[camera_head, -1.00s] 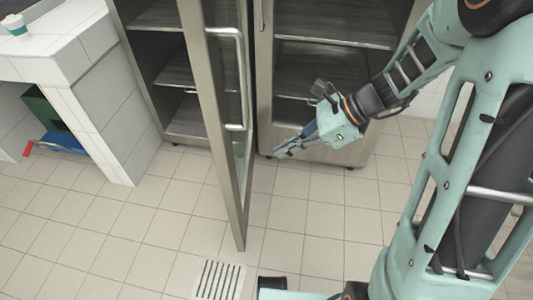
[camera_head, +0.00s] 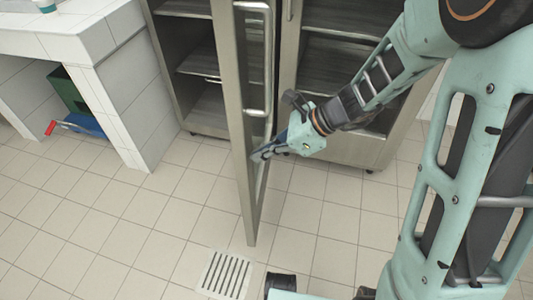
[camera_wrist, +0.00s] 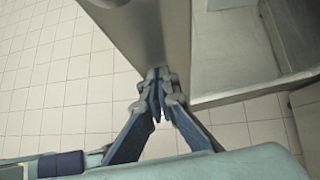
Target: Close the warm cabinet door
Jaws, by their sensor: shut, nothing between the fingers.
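The cabinet door (camera_head: 233,100) has a steel frame with glass and stands swung open towards me, seen nearly edge-on in the head view. Its long bar handle (camera_head: 268,60) is on the right-hand face. My gripper (camera_head: 257,156) is shut and empty, low on the right side of the door, below the handle. Its fingertips are at or very close to the door; contact is unclear. In the wrist view, my closed fingertips (camera_wrist: 158,78) point at the lower end of a grey-brown panel (camera_wrist: 150,30), which appears to be the door.
The cabinet (camera_head: 345,150) has open bays with shelves behind the door. A white tiled counter (camera_head: 100,60) stands at the left, with a green box (camera_head: 66,90) and a blue item (camera_head: 82,124) beneath.

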